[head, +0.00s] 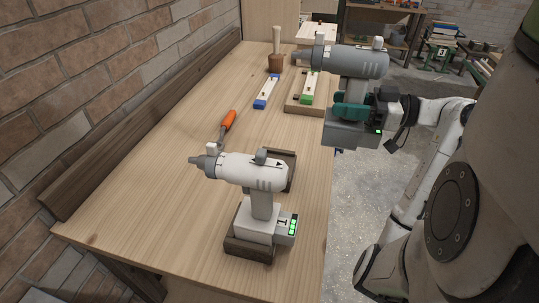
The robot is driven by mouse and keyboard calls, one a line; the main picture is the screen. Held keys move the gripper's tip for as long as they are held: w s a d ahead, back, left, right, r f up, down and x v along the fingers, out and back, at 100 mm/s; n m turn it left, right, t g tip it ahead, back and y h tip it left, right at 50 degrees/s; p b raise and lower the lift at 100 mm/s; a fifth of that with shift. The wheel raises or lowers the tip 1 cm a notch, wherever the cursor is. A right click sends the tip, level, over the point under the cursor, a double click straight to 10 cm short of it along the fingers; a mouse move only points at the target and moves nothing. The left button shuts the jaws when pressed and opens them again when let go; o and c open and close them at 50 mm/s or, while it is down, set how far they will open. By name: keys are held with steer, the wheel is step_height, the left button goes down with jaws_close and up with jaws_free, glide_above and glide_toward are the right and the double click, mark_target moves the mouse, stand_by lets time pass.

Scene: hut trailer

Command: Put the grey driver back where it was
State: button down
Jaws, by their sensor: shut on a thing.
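The grey driver (358,62) is held upright in the air over the bench's right edge, its nose pointing left. My gripper (353,109) comes in from the right and is shut on its handle. The handle is mostly hidden behind the teal-coloured fingers.
The wooden bench (150,205) also carries an orange-handled tool (228,122), a blue-ended strip (266,92), a mallet (275,62) and a wooden tray (292,104) with a green-ended piece, partly hidden by the driver. A brick wall bounds the left. The bench's near left is clear.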

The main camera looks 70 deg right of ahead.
steer(key=shift+w+a+f+p, duration=0.1)
steer(key=shift+w+f+p, duration=0.95)
steer(key=shift+w+f, duration=2.25)
steer(key=shift+w+f+p, duration=1)
steer(key=shift+w+f, duration=2.05)
steer(key=shift+w, duration=0.45)
steer(key=shift+f+b, duration=0.2)
steer(key=shift+b, duration=0.1)
steer(key=c, duration=0.6)
jaws_free()
steer(key=shift+c, duration=0.2)
